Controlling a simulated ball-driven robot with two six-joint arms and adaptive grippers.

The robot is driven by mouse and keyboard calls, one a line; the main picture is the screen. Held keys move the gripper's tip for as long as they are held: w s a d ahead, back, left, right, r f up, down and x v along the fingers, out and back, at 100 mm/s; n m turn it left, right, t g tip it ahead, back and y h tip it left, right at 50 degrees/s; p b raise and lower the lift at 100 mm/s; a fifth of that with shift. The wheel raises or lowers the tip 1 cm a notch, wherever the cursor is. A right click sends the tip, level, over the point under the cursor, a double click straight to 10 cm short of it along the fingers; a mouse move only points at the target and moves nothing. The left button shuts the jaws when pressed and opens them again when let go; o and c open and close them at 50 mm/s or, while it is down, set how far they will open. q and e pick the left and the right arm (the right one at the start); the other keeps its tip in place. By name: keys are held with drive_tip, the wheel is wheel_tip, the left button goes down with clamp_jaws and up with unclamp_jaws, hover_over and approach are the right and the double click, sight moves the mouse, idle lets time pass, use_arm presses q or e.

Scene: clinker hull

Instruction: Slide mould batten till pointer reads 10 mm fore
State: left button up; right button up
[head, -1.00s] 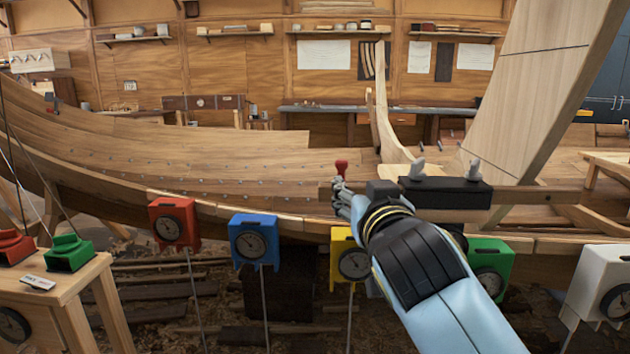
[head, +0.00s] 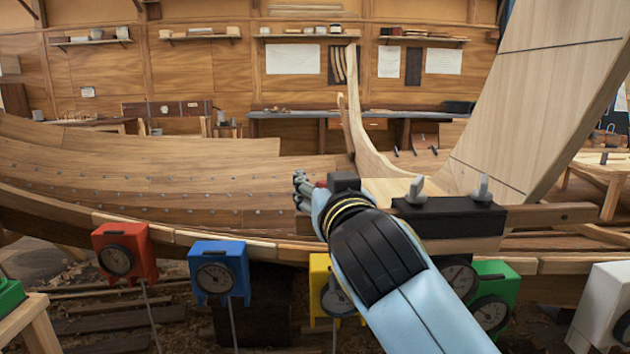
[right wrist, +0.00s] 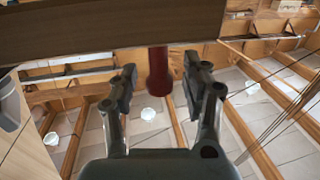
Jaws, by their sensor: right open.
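The wooden batten (head: 550,213) runs level along the hull, passing at a black block (head: 449,217) with two pale levers on top. It also crosses the top of the right wrist view (right wrist: 110,28). A red knob (right wrist: 159,75) projects from the batten between the spread fingers of my right gripper (right wrist: 160,73), with gaps on both sides. In the head view my right gripper (head: 304,187) is at the batten's left end, hiding most of the knob. A dark round dial (head: 457,279) shows partly below the block. Its reading is too small to tell. My left gripper is out of view.
Red (head: 124,252), blue (head: 218,268), yellow (head: 319,272) and green (head: 497,270) dial boxes stand along the hull's near side. A white one (head: 604,300) is at the right edge. A tall plank (head: 545,90) leans at the right.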

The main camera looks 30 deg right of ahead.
drive_tip(key=shift+s+a+r, duration=0.1)
drive_tip(key=shift+s, duration=0.1)
drive_tip(key=shift+c, duration=1.6)
drive_tip(key=shift+w, duration=0.1)
drive_tip(key=shift+c, duration=1)
drive_tip(key=c, duration=0.5)
drive_tip(key=shift+w, duration=0.1)
clamp_jaws()
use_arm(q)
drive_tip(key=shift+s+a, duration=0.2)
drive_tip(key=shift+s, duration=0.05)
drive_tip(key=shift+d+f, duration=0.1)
use_arm(e)
drive_tip(key=shift+w+f, duration=0.1)
drive_tip(key=shift+f, duration=0.2)
